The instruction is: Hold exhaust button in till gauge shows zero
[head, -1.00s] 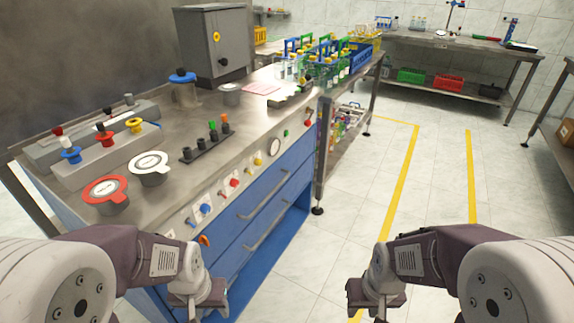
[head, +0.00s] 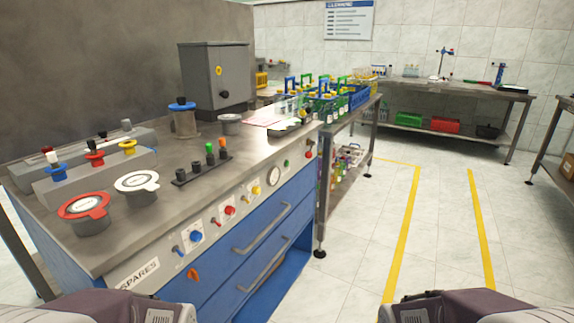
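The front panel of the metal bench carries a row of coloured buttons: blue (head: 196,237), red (head: 230,211), yellow (head: 256,190), a small green one (head: 286,162) and another red one (head: 308,154). Small levers sit beside some of them. Their labels are too small to read, so I cannot tell which is the exhaust button. A round white gauge (head: 273,175) sits between the yellow and green buttons; its needle is too small to read. Both grippers are below the picture; only parts of my arms show at the bottom edge.
Red (head: 84,208) and white (head: 137,184) ringed cups, a black peg rack (head: 201,168) and a grey box (head: 214,78) stand on the bench. Blue drawers with protruding handles (head: 262,228) lie under the panel. The tiled floor (head: 350,250) at right is clear.

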